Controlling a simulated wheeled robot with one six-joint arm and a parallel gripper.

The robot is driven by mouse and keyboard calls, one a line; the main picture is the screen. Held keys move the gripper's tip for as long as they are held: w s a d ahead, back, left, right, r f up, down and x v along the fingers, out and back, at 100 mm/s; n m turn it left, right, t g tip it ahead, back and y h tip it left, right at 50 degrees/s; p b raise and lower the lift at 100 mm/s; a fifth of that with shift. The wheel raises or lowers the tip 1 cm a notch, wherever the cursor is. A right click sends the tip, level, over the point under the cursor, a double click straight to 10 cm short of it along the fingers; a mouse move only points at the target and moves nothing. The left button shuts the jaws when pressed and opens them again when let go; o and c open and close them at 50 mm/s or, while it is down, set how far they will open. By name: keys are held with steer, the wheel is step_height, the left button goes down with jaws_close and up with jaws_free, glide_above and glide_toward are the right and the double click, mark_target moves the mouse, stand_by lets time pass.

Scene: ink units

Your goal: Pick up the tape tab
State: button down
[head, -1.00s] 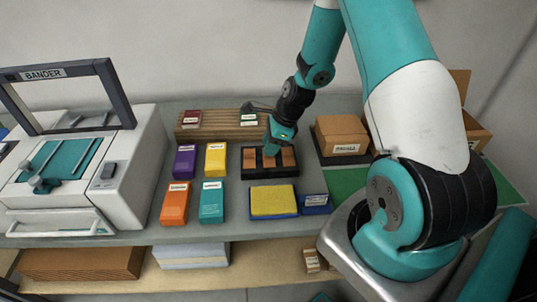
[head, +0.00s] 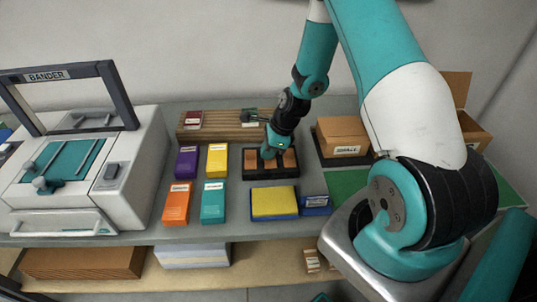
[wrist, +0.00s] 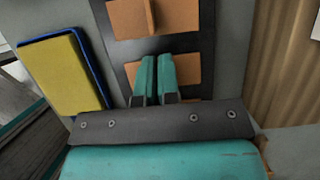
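A black tray (head: 262,178) holds several copper-brown square pads. In the wrist view one pad (wrist: 127,20) has a thin upright fin (wrist: 151,14) that looks like a tape tab. My gripper (wrist: 157,62) is over the neighbouring pad (wrist: 190,70), its two teal fingers close together and pointing down. A fin between the fingers is hidden, so I cannot tell whether they hold one. In the head view my gripper (head: 269,152) is low at the middle of the tray.
A yellow-topped blue pad (head: 273,203) lies in front of the tray. Purple, yellow, orange and teal boxes (head: 212,201) stand to its left, and a slatted wooden rack (head: 220,125) behind. A cardboard box (head: 341,135) is to the right. The white bander machine (head: 130,180) is at far left.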

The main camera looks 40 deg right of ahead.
step_height(320, 180, up, 20)
steer(key=b, duration=0.1)
steer(key=shift+b, duration=0.4)
steer(key=shift+f, duration=0.1)
